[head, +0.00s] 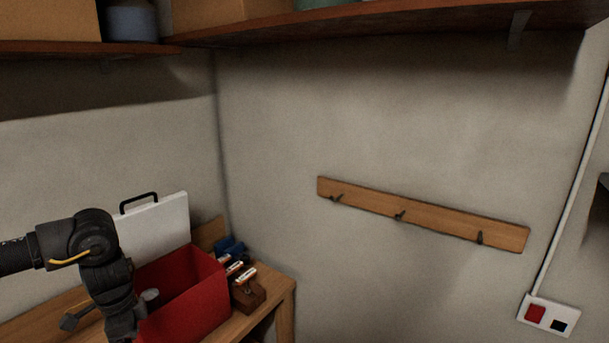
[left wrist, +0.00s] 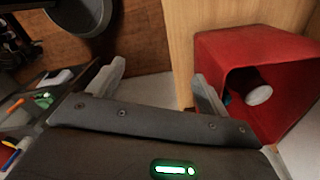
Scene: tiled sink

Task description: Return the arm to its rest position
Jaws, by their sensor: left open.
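My left arm comes in from the left in the head view and bends down at the near side of a red box (head: 205,305). Its gripper end is not clear in that view. In the left wrist view my left gripper (left wrist: 155,85) is open, its two fingers wide apart with nothing between them. The red box (left wrist: 235,48) is beyond the right finger in that view. A white round-ended item (left wrist: 258,94) shows inside the box. My right gripper is in neither view.
A white lid (head: 160,228) with a black handle stands up behind the box. Small tools (head: 245,275) sit right of it on the wooden bench (head: 280,288). A hook rail (head: 425,213) is on the wall, and a shelf (head: 380,22) runs above. The wall between is clear.

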